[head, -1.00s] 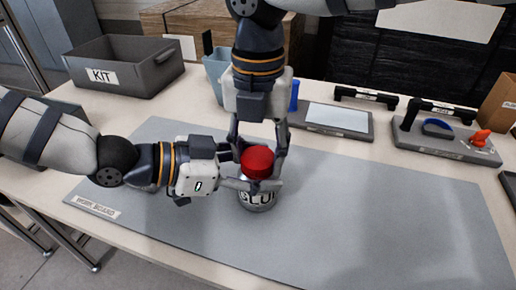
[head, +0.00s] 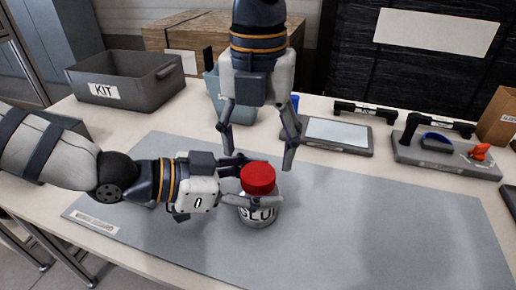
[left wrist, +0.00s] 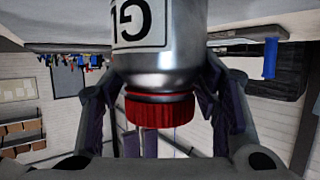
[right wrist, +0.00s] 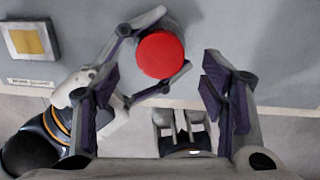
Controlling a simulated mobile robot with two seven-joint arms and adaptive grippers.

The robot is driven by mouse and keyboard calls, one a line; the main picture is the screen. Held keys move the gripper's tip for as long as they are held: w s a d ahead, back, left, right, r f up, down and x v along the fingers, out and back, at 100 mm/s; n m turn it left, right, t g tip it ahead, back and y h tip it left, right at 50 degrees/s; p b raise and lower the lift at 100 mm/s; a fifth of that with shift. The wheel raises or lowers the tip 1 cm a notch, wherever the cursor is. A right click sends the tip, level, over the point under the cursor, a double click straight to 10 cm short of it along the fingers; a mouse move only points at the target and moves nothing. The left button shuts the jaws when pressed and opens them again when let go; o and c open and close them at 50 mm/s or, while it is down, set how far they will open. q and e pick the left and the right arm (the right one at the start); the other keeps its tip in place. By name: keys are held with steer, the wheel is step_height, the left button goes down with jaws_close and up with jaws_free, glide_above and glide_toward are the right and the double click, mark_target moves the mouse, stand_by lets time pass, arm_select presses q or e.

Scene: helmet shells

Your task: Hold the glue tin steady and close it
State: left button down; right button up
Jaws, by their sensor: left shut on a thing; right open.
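The glue tin (head: 258,214) is a silver can with a white label, standing upright on the grey work board (head: 380,225). Its red cap (head: 258,179) sits on top. My left gripper (head: 262,182) comes in from the left and is shut on the tin near its top, with a finger on each side. The left wrist view shows the tin (left wrist: 160,65) between the fingers, its red cap (left wrist: 160,110) in place. My right gripper (head: 257,143) is open and empty above and behind the cap. In the right wrist view the cap (right wrist: 161,54) lies ahead of its spread fingers.
A grey KIT bin (head: 125,78) stands at the back left and a blue-grey bin (head: 235,105) behind my right gripper. A flat tray (head: 338,134) and a tool holder (head: 445,150) stand at the back right. The board's right side is clear.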

arm_select(q)
steer(key=shift+f, duration=0.15)
arm_select(e)
steer(key=o, duration=0.5)
step_height(320, 180, up, 12)
arm_select(q)
steer(key=shift+c, duration=2.4)
jaws_free()
